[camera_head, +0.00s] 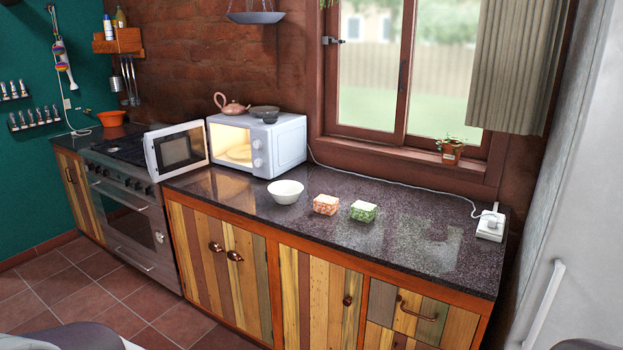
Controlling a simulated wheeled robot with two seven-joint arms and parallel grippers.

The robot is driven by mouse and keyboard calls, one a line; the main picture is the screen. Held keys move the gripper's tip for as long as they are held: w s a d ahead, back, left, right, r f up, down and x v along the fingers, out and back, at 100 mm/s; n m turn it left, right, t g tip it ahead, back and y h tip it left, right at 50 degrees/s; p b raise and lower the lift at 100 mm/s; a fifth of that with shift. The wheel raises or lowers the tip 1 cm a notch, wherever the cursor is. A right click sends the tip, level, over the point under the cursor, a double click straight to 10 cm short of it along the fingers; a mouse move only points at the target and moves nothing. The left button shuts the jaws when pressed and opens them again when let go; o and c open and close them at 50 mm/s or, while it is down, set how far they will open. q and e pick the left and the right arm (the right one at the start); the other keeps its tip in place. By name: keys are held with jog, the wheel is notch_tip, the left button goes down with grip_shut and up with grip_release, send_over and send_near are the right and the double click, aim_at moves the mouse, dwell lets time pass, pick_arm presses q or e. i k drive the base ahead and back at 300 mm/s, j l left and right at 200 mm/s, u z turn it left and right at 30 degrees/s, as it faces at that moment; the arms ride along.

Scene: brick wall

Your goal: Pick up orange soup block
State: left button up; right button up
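The orange soup block (325,205) is a small, speckled orange-and-white block. Neither of my grippers shows; only grey parts of my own body appear at the bottom left and bottom right edges.
A white microwave (287,146) with its door (178,150) swung open stands behind the bowl. A teapot and a dark bowl (265,113) are on top of it. A white cable (400,184) runs along the wall to a socket block (490,226). The counter right of the green block is clear.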

aim_at(326, 205)
jog(key=i+j+u, duration=0.1)
jog(key=i, duration=0.45)
jog(key=i+j+u, duration=0.1)
jog(key=i+j, duration=0.15)
jog(key=i, duration=0.3)
jog(key=i+j+u, duration=0.1)
jog(key=i, duration=0.45)
